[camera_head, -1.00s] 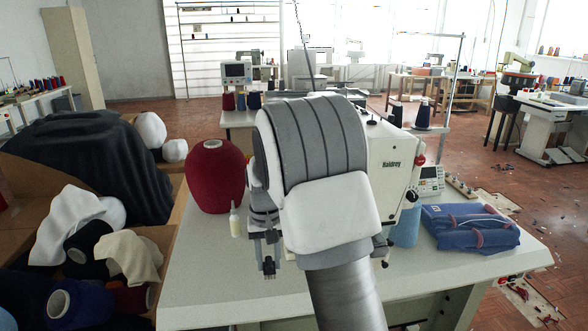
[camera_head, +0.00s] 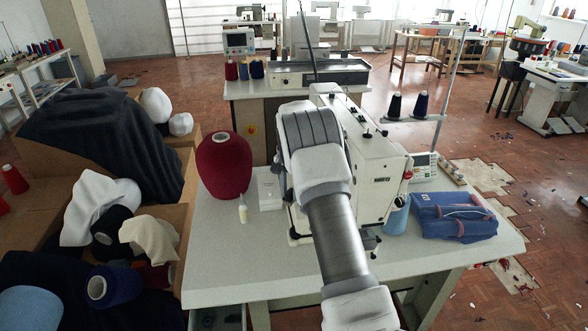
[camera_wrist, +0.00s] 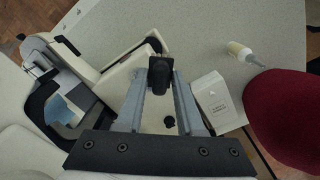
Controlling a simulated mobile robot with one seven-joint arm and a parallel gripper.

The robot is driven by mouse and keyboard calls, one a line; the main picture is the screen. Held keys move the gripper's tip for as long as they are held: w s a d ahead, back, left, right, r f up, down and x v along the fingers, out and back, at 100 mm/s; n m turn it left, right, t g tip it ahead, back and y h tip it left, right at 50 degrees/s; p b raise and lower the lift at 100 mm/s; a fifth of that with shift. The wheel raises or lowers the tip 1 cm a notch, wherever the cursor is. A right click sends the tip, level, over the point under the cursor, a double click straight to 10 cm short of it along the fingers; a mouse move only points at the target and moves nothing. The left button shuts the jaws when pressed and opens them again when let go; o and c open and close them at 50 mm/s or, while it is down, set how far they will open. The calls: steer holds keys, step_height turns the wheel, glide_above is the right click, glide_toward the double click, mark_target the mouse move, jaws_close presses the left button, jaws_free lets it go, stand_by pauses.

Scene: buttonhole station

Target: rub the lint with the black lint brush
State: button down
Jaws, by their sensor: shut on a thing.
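In the wrist view my gripper (camera_wrist: 160,78) is shut on a black thing, which I take for the lint brush (camera_wrist: 160,72). The brush sits between the fingertips, above the pale table (camera_wrist: 210,30). A small dark tuft (camera_wrist: 169,122) shows between the fingers, nearer the wrist; it may be the lint, but I cannot tell for sure. No contact between brush and tuft shows. In the head view my arm covers the fingertips and the brush, left of the white sewing machine (camera_head: 377,160).
Left of my arm stand a dark red thread cone (camera_head: 224,165), a small bottle (camera_head: 243,210) and a white box (camera_head: 268,188). Folded blue cloth (camera_head: 453,217) lies at the table's right. The table's front left (camera_head: 230,265) is clear. Boxes with dark fabric (camera_head: 95,140) stand left.

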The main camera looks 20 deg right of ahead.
steer(key=shift+w+d+r+m+p, duration=0.7)
steer(key=shift+d+p, duration=0.25)
steer(key=shift+p, duration=0.2)
steer(key=shift+f+b, duration=1.4)
steer(key=shift+f, duration=1.6)
steer(key=shift+f+b, duration=0.75)
steer(key=shift+f, duration=0.3)
steer(key=shift+d, duration=0.1)
